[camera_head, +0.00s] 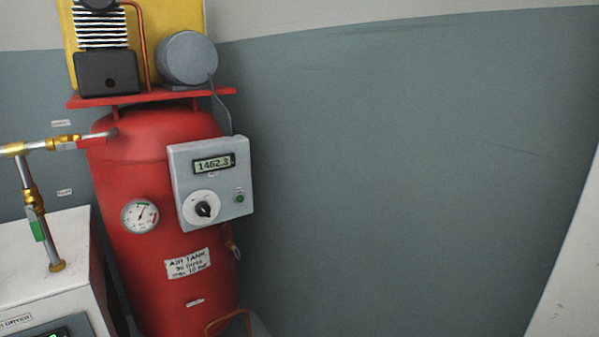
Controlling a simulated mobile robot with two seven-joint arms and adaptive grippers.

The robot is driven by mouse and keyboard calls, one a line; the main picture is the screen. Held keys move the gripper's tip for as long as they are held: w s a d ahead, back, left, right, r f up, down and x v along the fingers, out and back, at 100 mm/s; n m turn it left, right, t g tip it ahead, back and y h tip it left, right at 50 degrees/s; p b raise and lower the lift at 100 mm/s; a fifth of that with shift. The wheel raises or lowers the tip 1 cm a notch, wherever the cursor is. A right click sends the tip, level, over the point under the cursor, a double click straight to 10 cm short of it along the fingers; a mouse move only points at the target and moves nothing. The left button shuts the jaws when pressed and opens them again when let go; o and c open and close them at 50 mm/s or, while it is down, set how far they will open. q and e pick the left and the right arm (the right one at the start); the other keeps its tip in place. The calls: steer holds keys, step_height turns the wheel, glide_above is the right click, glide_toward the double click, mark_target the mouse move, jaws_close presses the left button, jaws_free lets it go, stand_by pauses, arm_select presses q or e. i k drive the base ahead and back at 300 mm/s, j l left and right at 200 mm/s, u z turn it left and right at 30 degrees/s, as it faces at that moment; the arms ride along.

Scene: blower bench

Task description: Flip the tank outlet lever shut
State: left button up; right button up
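The red air tank (160,245) stands upright at the left, with a label reading "AIR TANK". A pipe (98,135) leaves its upper left side and runs left to a brass valve (62,142). A small red piece (83,144), which looks like the lever, lies roughly along this pipe; its outline is hard to tell against the red tank. A second brass valve with a green lever (38,230) sits on the vertical pipe below, the lever along the pipe. Neither of my grippers is in view.
A grey control box (212,180) with a dial and a display reading about 1462.3 is on the tank front. A pressure gauge (139,216) is beside it. The white dryer (60,275) stands at lower left. A compressor (108,70) sits on top. The right side shows bare wall.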

mark_target(90, 142)
steer(key=u, duration=1.5)
steer(key=k+j, duration=0.1)
steer(key=j, duration=0.45)
steer(key=j+u, duration=0.1)
steer(key=j, duration=0.5)
